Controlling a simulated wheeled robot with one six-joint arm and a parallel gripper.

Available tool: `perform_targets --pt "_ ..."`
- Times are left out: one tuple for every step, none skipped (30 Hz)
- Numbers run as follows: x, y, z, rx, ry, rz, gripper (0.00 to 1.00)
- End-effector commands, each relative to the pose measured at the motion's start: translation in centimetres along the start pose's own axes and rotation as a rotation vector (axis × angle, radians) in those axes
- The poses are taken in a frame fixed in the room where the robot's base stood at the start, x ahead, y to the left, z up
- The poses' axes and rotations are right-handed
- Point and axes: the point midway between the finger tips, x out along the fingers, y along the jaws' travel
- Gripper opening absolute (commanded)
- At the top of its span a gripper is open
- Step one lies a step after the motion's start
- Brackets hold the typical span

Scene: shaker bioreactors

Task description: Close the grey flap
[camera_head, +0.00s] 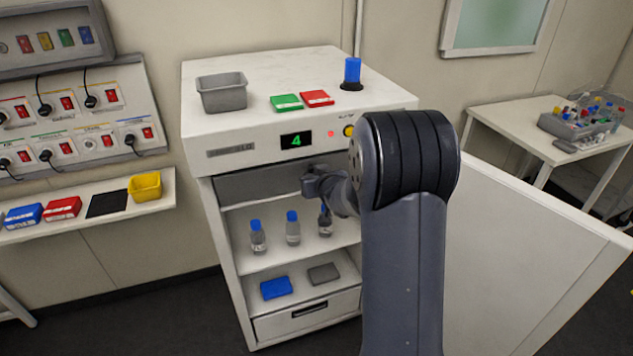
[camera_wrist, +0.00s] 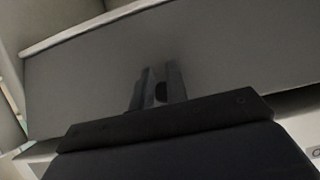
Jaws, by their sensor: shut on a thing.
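The grey flap (camera_head: 258,184) is a long panel at the top of the cabinet opening, just under the front with the green display. Its right part is hidden behind my arm. In the wrist view the flap (camera_wrist: 95,75) fills much of the picture as a broad grey panel. My gripper (camera_head: 313,181) is at the flap's right part. In the wrist view my gripper (camera_wrist: 159,78) has its two fingers around a small dark knob (camera_wrist: 161,92) on the flap. The exact tilt of the flap is hard to tell.
Bottles (camera_head: 292,228) stand on the shelf below the flap, one close under my gripper. The white cabinet door (camera_head: 530,260) stands open to the right of my arm. A grey bin (camera_head: 222,93) and a blue-capped item (camera_head: 352,73) stand on the cabinet top.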

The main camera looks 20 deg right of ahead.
Motion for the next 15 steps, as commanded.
perform_targets --pt "-0.12 0.01 -0.88 -0.001 0.015 -0.001 0.03" --pt "-0.09 0.01 -0.72 -0.001 0.014 -0.001 0.05" --pt "-0.08 0.00 -0.64 -0.001 0.012 -0.001 0.08" --pt "-0.08 0.01 -0.59 -0.001 0.011 -0.001 0.11" --pt "-0.08 0.01 -0.54 -0.001 0.010 -0.001 0.13" --pt "-0.07 0.01 -0.48 -0.001 0.009 -0.001 0.17" --pt "-0.06 0.00 -0.43 -0.001 0.008 -0.001 0.19" --pt "-0.06 0.01 -0.39 -0.001 0.007 -0.001 0.22" --pt "-0.05 0.01 -0.34 -0.001 0.006 -0.001 0.25" --pt "-0.05 0.01 -0.31 -0.001 0.006 -0.001 0.27" --pt "-0.05 0.01 -0.28 -0.001 0.005 0.000 0.30" --pt "-0.05 0.01 -0.25 -0.001 0.004 0.000 0.33" --pt "-0.04 0.01 -0.23 -0.001 0.004 0.000 0.35" --pt "-0.04 0.01 -0.21 -0.001 0.004 0.000 0.38" --pt "-0.04 0.01 -0.19 -0.001 0.003 0.000 0.41"
